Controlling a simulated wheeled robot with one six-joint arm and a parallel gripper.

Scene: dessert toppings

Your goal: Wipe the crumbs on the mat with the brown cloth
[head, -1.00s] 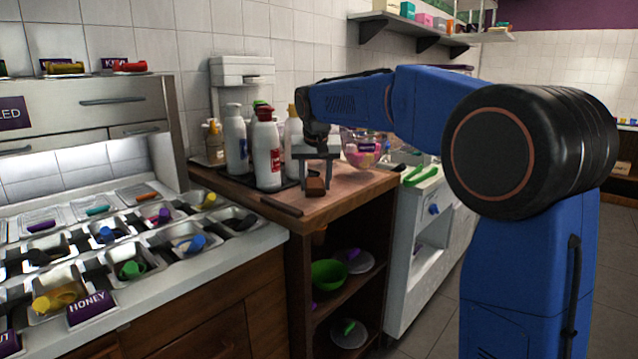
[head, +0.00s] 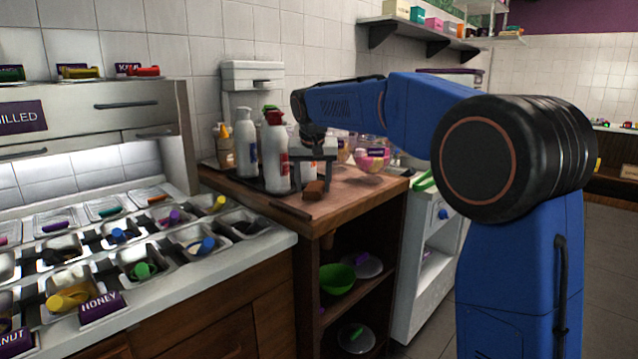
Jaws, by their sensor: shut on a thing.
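My gripper (head: 314,173) is over the wooden counter, pointing down, beside the bottles. It is shut on a small folded brown piece, the brown cloth (head: 315,190), which is at or just above the counter top; I cannot tell if it touches. A thin dark brown strip (head: 290,211) lies along the counter's front left edge; I cannot tell if it is the mat. No crumbs can be made out at this size.
Several bottles (head: 275,155) stand on a dark tray just left of my gripper. A glass bowl with pink contents (head: 371,161) stands to the right. Bare wooden counter (head: 345,188) lies between. Topping pans (head: 143,262) fill the lower counter at left.

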